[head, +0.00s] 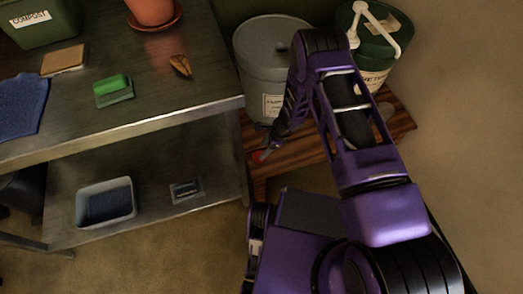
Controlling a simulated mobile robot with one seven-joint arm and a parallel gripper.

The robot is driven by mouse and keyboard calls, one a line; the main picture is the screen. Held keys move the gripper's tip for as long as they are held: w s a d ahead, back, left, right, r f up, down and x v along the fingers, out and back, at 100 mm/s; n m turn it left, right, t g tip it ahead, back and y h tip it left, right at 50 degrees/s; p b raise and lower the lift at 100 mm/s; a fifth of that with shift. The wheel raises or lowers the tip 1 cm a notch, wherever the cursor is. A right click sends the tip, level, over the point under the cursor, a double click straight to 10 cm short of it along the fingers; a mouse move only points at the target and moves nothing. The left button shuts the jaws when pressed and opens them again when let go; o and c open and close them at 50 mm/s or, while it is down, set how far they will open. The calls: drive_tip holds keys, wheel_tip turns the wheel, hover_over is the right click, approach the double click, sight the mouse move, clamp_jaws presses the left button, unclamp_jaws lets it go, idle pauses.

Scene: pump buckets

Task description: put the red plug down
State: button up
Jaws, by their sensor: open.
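A small red plug (256,156) shows at the left front part of the low wooden bench. My gripper (266,152) points down right beside it, at the plug's right in the head view. The jaws are open. The gripper is small and dark here, and I cannot tell whether a finger still touches the plug. A grey lidded bucket (262,78) with a label stands on the bench behind the gripper. A green bucket with a white pump (376,30) stands to its right, partly hidden by my arm.
A metal table (190,115) stands at the left, with a green sponge (112,85), a brown block (64,60), a blue cloth (20,105) and a terracotta pot (152,10). Its lower shelf holds a grey bin (106,203). The wooden bench (400,122) is partly bare at right.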

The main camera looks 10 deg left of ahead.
drive_tip(key=p+v, duration=0.1)
drive_tip(key=v, duration=0.8)
drive_tip(key=shift+r, duration=0.15)
